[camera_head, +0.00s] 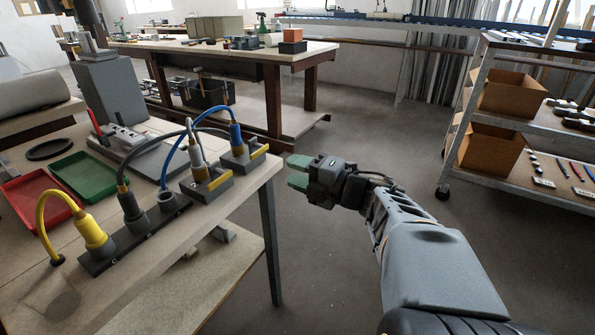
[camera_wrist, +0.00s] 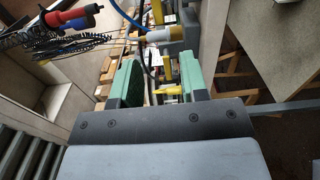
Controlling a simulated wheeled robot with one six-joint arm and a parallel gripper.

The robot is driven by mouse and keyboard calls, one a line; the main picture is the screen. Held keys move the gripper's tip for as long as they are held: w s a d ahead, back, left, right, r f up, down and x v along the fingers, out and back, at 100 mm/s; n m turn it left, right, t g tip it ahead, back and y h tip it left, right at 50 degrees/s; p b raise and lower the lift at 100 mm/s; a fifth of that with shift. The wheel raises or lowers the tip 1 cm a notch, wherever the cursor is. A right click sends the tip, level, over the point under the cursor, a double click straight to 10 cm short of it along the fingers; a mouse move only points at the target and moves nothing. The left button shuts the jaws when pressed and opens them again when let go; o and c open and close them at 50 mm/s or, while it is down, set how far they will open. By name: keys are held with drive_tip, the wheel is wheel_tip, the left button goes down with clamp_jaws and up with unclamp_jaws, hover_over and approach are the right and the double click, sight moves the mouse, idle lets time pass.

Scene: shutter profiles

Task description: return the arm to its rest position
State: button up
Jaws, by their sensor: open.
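My gripper (camera_head: 297,172) is held out in the air just right of the near table's corner, over the floor side. Its two green fingers are apart with nothing held between them. In the wrist view the green fingers of my gripper (camera_wrist: 160,82) stand apart, with cables and yellow parts showing beyond the gap. My grey arm reaches in from the lower right of the head view.
The near table (camera_head: 262,178) bears a yellow plug (camera_head: 92,233), grey and blue plugs with cables, a red tray (camera_head: 38,197) and a green tray (camera_head: 84,175). A shelf rack (camera_head: 500,165) with cardboard boxes stands at right. Floor between is clear.

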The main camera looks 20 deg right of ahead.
drive_tip(key=w+d+r+m+h+p, duration=0.2)
drive_tip(key=r+m+h+p, duration=0.4)
drive_tip(key=r+m+p, duration=0.15)
drive_tip(key=w+d+r+m+h+p, duration=0.2)
drive_tip(key=r+m+h+p, duration=0.4)
drive_tip(key=m+p, duration=0.25)
drive_tip(key=s+a+r+m+g+p, duration=0.1)
drive_tip(key=s+a+m+g+p, duration=0.3)
drive_tip(key=s+p, duration=0.3)
drive_tip(key=s+a+r+m+g+y+p, duration=0.1)
drive_tip(key=s+a+m+g+p, duration=0.2)
drive_tip(key=s+m+g+p, duration=0.2)
drive_tip(key=s+g+p, duration=0.1)
drive_tip(key=s+p, duration=0.1)
drive_tip(key=p, duration=0.1)
drive_tip(key=shift+a+g, duration=0.4)
drive_tip(key=shift+r, duration=0.1)
